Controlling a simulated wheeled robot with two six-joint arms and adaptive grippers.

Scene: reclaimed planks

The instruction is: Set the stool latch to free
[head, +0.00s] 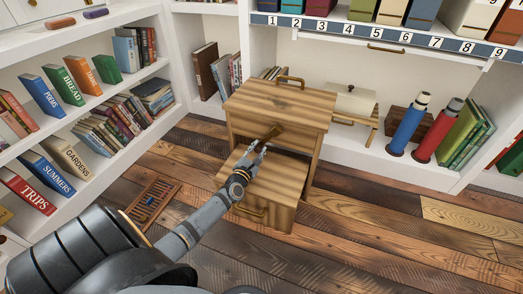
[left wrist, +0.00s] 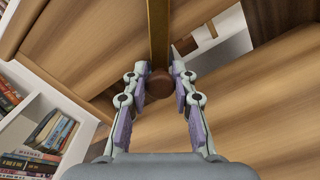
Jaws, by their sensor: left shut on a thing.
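The wooden step stool (head: 275,103) stands on the plank floor, with a broad top, a wooden handle at its back and a lower step (head: 283,188) at the front. A latch lever (head: 273,131) shows on its front, partly hidden by my gripper. My left gripper (head: 262,147) is at the lever's near end. In the left wrist view, the left gripper (left wrist: 159,85) is shut on a round brown knob (left wrist: 159,84) at the end of a brass-coloured bar (left wrist: 158,35). The latch's marks cannot be made out. My right gripper is out of view.
A small slatted wooden item (head: 153,202) lies on the floor left of the stool. Bookshelves line the left and back. A blue cylinder (head: 408,125) and a red cylinder (head: 438,130) stand on the back shelf. The floor at right is clear.

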